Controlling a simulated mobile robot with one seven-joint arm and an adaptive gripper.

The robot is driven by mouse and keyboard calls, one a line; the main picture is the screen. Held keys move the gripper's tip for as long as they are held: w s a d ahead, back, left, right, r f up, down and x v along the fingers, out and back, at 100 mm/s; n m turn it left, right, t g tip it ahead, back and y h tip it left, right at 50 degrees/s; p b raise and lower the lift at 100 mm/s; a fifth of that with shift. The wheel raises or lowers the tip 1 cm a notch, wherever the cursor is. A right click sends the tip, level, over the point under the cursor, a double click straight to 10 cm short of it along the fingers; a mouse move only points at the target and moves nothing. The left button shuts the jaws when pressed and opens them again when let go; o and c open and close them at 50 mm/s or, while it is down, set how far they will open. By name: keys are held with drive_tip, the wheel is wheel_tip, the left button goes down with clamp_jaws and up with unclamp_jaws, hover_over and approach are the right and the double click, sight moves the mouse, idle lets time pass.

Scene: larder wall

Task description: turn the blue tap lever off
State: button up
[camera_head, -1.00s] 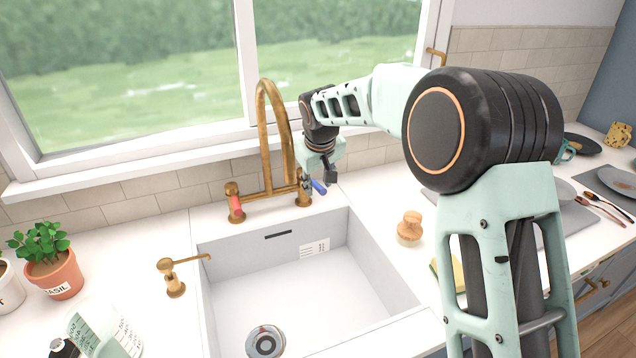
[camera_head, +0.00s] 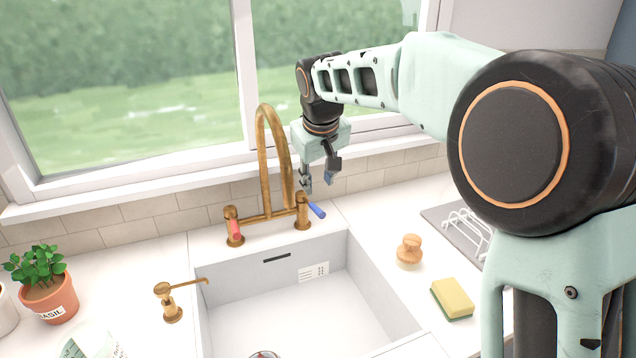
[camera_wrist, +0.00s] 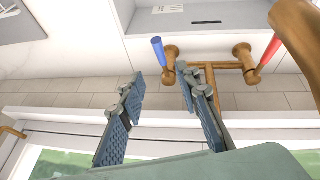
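The blue tap lever (camera_head: 317,211) sticks out to the right from the right-hand valve of the brass tap (camera_head: 268,160). It also shows in the wrist view (camera_wrist: 158,52), pointing toward the sink. The red lever (camera_head: 235,229) is on the left-hand valve, and also shows in the wrist view (camera_wrist: 270,50). My gripper (camera_head: 318,184) is above and just behind the blue lever, pointing down. In the wrist view my gripper (camera_wrist: 158,88) has its fingers spread apart with nothing between them; the blue lever lies just beyond the tips.
The white sink (camera_head: 225,272) lies in front of the tap. The tiled wall and window sill (camera_head: 130,185) are close behind. A brass soap dispenser (camera_head: 170,303) stands left; a wooden brush (camera_head: 410,252) and sponge (camera_head: 452,298) lie right. A basil pot (camera_head: 48,300) is far left.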

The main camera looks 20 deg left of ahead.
sight(311, 204)
drive_tip(key=shift+f, duration=0.1)
drive_tip(key=shift+c, duration=1.3)
drive_tip(key=s+f+g+b, duration=0.1)
drive_tip(key=f, duration=0.1)
drive_tip(key=s+d+f+g+b, duration=0.1)
drive_tip(key=s+f, duration=0.1)
drive_tip(key=f, duration=0.1)
drive_tip(key=s+f+m+g+y, duration=0.1)
drive_tip(key=s+f, duration=0.1)
drive_tip(key=f, duration=0.1)
drive_tip(key=shift+d+f+b, duration=0.25)
drive_tip(key=shift+d+b, duration=0.1)
drive_tip(key=shift+b, duration=0.05)
clamp_jaws()
drive_tip(key=s+f+m+g+y+b, duration=0.3)
drive_tip(key=s+f+g+y+b, duration=0.15)
drive_tip(key=s+f, duration=0.2)
drive_tip(key=w+d+m+t+y+b, duration=0.8)
drive_tip(key=w+d+m+t, duration=0.3)
drive_tip(key=w+m+t, duration=0.25)
drive_tip(key=w+a+r, duration=0.1)
drive_tip(key=w+a, duration=0.2)
drive_tip(key=a, duration=0.7)
drive_tip(key=shift+w+a+r+m+p, duration=0.25)
drive_tip(key=shift+a+r+m+p, duration=0.05)
drive_tip(key=shift+r+m, duration=0.15)
